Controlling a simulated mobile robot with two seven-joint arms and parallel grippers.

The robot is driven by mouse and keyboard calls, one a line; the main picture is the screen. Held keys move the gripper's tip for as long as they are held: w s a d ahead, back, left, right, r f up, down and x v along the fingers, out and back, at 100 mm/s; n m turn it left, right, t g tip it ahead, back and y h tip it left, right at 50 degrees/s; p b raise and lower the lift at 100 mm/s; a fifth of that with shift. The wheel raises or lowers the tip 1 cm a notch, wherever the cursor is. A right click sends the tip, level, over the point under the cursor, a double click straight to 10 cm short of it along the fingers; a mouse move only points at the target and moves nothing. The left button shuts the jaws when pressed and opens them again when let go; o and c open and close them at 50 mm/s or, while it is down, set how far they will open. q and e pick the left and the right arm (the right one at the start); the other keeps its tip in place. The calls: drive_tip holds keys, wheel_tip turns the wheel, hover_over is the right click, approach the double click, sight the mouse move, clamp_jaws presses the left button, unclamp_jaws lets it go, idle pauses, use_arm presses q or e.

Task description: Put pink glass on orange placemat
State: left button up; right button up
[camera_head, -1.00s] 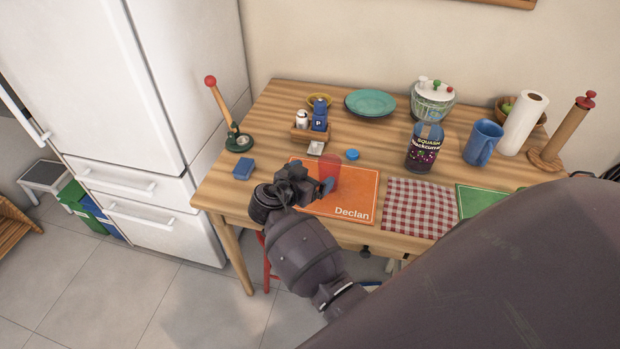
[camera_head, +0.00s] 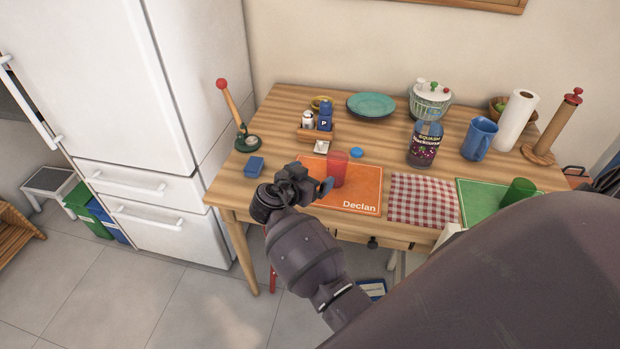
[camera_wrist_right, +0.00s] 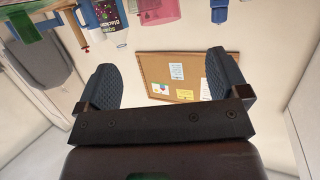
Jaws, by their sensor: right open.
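The pink glass (camera_head: 338,166) stands upright on the orange placemat (camera_head: 365,190) marked "Declan", towards its back left part. My right gripper (camera_head: 324,187) is just in front of and left of the glass in the head view and hides part of the placemat's left side. In the right wrist view my right gripper (camera_wrist_right: 160,82) is open with nothing between its fingers. The pink glass (camera_wrist_right: 158,11) shows there at the top edge, beyond the fingers. My left gripper is not in view.
A red checked cloth (camera_head: 423,199) and a green placemat (camera_head: 478,204) with a green glass (camera_head: 518,190) lie to the right. A blue sponge (camera_head: 254,166) and condiment caddy (camera_head: 313,134) are at the left.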

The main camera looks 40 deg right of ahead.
drive_tip(key=s+f+n+y, duration=0.1)
drive_tip(key=f, duration=0.1)
drive_tip(key=s+f+n+t+y, duration=0.1)
drive_tip(key=f+n, duration=0.1)
drive_tip(key=s+f+n+y, duration=0.1)
drive_tip(key=s+f, duration=0.1)
drive_tip(key=shift+s+d+f+n+t, duration=0.1)
drive_tip(key=shift+f+n+t, duration=0.2)
drive_tip(key=shift+t, duration=0.1)
drive_tip(key=s+a+f+n+t+y, duration=0.2)
drive_tip(key=s+a+n+y, duration=0.2)
drive_tip(key=s, duration=0.6)
drive_tip(key=s+a+f+n+t+y, duration=0.2)
drive_tip(key=s+n+y, duration=0.4)
drive_tip(key=s, duration=0.4)
drive_tip(key=shift+a+f+n+t+y, duration=0.3)
drive_tip(key=shift+a+f, duration=0.5)
drive_tip(key=shift+a, duration=0.4)
